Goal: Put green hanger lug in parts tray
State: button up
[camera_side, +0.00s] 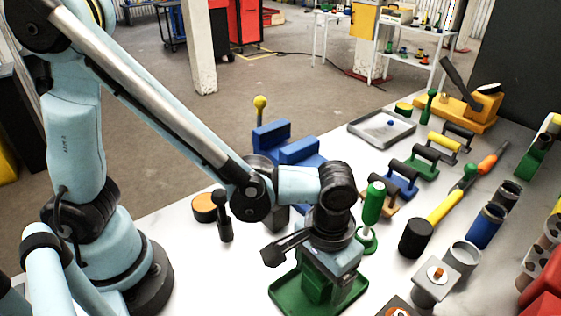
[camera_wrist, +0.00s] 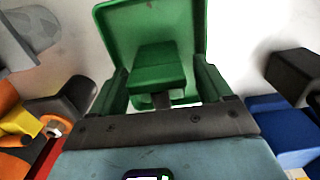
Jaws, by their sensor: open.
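My gripper (camera_side: 318,283) points down low over a green tray (camera_side: 353,292) at the front middle of the bench in the side view. In the wrist view, its two green fingers stand apart, left and right. A green block with a short dark stem, seemingly the green hanger lug (camera_wrist: 157,66), shows between them, over or in the green tray (camera_wrist: 150,18). I cannot tell whether it touches a finger or the tray floor. In the side view, the gripper and the like colours hide the lug's outline.
A shallow grey tray (camera_side: 371,133) with a small blue piece lies farther back. A blue vise (camera_side: 272,137) stands behind my wrist. Several handled tools, a yellow-and-black tool (camera_side: 430,225) and short pipes (camera_side: 487,226) crowd the right. A black-handled piece (camera_side: 224,222) stands left.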

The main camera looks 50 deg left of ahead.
notch_tip(320, 180, up, 11)
jog(key=shift+f, duration=0.1)
dwell(0.4)
jog(key=shift+f, duration=6.2)
jog(key=shift+r, duration=0.1)
